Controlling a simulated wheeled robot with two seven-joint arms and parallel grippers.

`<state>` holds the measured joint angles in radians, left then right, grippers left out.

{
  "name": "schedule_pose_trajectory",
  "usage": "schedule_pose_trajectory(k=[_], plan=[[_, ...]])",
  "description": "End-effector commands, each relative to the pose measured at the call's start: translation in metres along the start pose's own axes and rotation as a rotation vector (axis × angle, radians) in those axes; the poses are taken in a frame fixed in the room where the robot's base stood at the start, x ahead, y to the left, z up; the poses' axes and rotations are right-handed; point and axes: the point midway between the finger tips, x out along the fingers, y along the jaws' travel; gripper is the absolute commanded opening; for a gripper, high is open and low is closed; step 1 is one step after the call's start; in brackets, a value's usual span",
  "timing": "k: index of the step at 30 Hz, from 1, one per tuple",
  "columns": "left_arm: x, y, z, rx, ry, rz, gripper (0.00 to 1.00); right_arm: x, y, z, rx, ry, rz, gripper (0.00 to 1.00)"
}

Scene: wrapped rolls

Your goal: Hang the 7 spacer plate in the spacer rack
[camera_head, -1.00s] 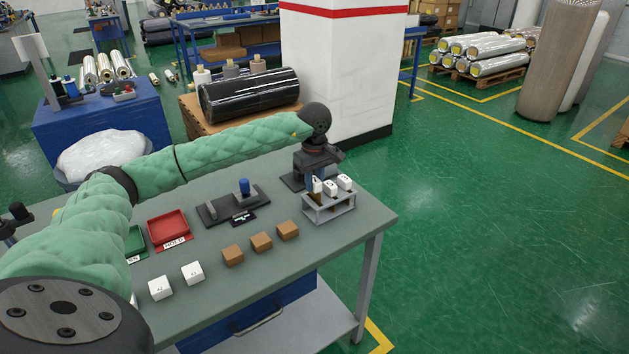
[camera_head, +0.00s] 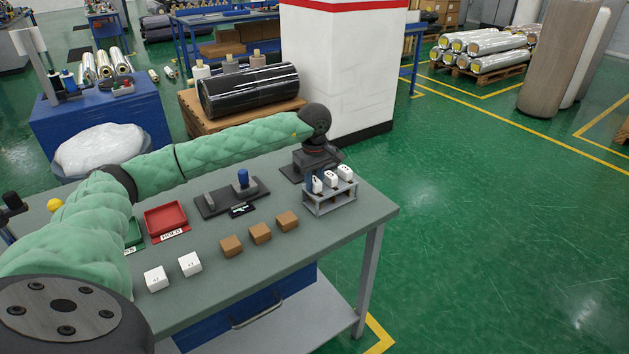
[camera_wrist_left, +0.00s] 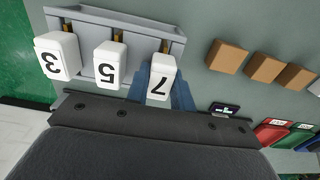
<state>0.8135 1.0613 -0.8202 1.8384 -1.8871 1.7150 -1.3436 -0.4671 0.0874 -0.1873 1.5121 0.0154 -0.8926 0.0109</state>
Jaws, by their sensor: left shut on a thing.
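The grey spacer rack (camera_head: 332,208) stands near the table's right corner and fills the top of the left wrist view (camera_wrist_left: 115,18). The white 7 spacer plate (camera_wrist_left: 160,80) is at the rack's end slot, beside the 5 plate (camera_wrist_left: 110,62) and the 3 plate (camera_wrist_left: 57,56). In the head view the 7 plate (camera_head: 317,184) is at the rack's left end. My left gripper (camera_wrist_left: 160,95) is shut on the 7 plate, with blue fingers on both sides of it. Whether it rests fully on its hook is hidden. My right gripper is not in view.
Several brown blocks (camera_head: 260,232) and two white labelled blocks (camera_head: 190,263) line the table front (camera_head: 225,282). A dark fixture with a blue knob (camera_head: 243,178) and a red tray (camera_head: 166,222) lie further left. A white pillar (camera_head: 345,80) stands behind the table.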

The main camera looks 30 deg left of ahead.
Motion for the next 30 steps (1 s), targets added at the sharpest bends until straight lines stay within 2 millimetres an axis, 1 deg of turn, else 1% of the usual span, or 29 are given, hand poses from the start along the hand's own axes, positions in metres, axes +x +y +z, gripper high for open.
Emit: schedule_pose_trajectory(k=[9,10,13,14,23,26,30], plan=[[0.002,0.0,0.0,0.0,0.0,0.001,0.0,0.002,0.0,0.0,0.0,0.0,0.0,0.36],[0.002,0.0,0.0,0.0,0.0,0.001,0.25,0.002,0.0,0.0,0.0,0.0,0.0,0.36],[0.002,0.0,0.0,0.0,0.0,0.001,0.45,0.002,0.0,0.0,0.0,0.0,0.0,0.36],[0.002,0.0,0.0,0.0,0.0,0.001,0.49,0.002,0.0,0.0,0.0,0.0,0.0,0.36],[0.002,0.0,0.0,0.0,0.0,0.0,0.49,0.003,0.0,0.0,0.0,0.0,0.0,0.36],[-0.005,0.001,0.0,0.0,0.001,0.003,0.49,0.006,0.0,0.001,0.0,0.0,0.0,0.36],[-0.023,0.001,0.0,0.001,0.001,0.004,0.49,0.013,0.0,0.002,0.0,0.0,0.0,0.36]])
